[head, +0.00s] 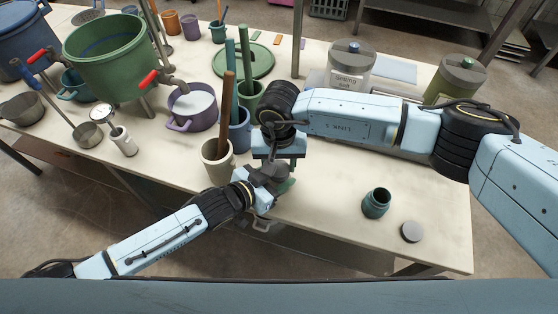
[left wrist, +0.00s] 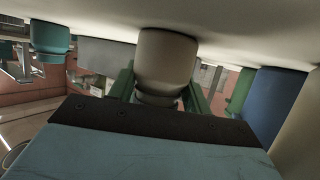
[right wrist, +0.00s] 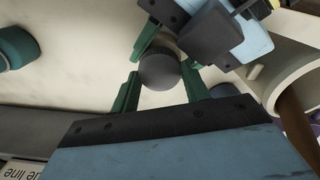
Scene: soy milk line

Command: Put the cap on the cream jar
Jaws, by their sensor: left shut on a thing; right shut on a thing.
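The cream jar (left wrist: 168,60) stands on the table between the green fingers of my left gripper (left wrist: 163,88), which is shut on it. In the head view my left gripper (head: 275,186) reaches in low from the left. The dark grey cap (right wrist: 159,71) is held between the green fingers of my right gripper (right wrist: 157,82), above the jar. It also shows in the head view (head: 270,172), where it and the grippers hide the jar. I cannot tell whether the cap is seated on the jar's neck or only just above it.
An open teal jar (head: 376,203) and a loose grey cap (head: 411,232) are at the right front. The table front between the grippers and teal jar is clear.

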